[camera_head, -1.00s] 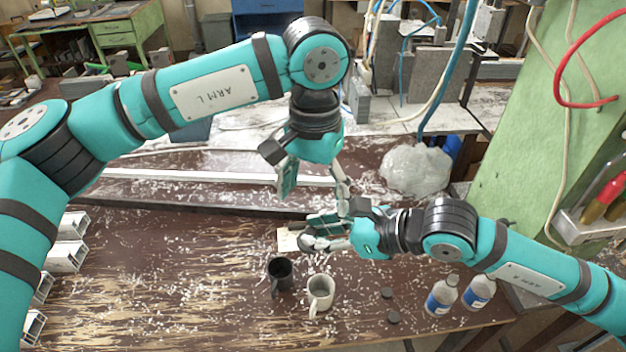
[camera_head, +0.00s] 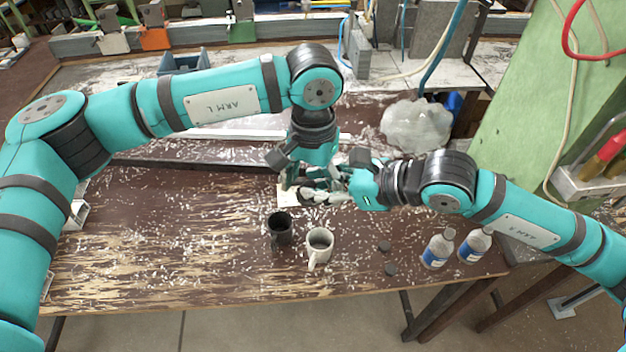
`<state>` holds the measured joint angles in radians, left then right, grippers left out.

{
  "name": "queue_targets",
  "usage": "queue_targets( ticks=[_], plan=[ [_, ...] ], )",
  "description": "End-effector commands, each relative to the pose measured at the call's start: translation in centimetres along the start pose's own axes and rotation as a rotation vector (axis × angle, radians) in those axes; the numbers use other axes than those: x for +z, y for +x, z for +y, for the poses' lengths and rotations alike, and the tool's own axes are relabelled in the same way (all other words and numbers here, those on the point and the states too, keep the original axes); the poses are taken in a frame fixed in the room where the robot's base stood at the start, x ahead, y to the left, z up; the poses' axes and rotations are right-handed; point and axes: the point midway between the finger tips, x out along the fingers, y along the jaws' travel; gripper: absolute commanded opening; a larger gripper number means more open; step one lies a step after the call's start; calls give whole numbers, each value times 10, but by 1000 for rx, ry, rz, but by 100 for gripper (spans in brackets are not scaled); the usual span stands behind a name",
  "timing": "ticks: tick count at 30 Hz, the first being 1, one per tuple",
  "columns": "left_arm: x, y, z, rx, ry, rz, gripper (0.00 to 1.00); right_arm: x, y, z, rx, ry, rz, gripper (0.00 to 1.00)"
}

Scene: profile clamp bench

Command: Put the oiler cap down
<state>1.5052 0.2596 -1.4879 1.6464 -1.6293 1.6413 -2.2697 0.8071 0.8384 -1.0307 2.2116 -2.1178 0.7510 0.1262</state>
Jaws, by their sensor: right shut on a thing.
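My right gripper (camera_head: 318,191) comes in from the right, low over the bench, beside a small pale block (camera_head: 288,196). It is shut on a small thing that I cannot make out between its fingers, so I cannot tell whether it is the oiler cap. My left gripper (camera_head: 305,173) points down right behind it. The two overlap in the picture, and one left finger is mostly hidden, so its opening is unclear. Two small dark discs, one nearer the back (camera_head: 384,248) and one nearer the front (camera_head: 391,269), lie flat on the bench.
A black mug (camera_head: 280,230) and a pale mug (camera_head: 319,247) stand in front of the grippers. Two bottles with blue labels (camera_head: 437,250) (camera_head: 474,245) stand at the right. A clear plastic bag (camera_head: 416,126) lies behind.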

Motion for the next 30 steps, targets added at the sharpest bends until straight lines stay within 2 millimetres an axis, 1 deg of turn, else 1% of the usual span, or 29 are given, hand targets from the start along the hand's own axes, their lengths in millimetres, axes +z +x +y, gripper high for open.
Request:
queue_targets(
  ticks=[1,2,12,16,17,22,30],
  plan=[
    [0,0,0,0,0,0,66,0,0,0,0,0,0,0],
    [0,0,0,0,0,0,62,0,0,0,0,0,0,0],
    [0,0,1,2,1,0,18,1,0,0,0,-1,-2,0],
    [0,0,2,3,3,0,17,1,0,0,0,-1,-4,0],
    [0,0,2,4,3,0,17,2,0,0,0,-1,-4,25],
    [1,0,3,5,5,-1,16,2,0,0,-1,-3,-6,47],
    [1,0,2,3,3,-2,16,2,0,0,-1,-2,-4,48]
  ],
)
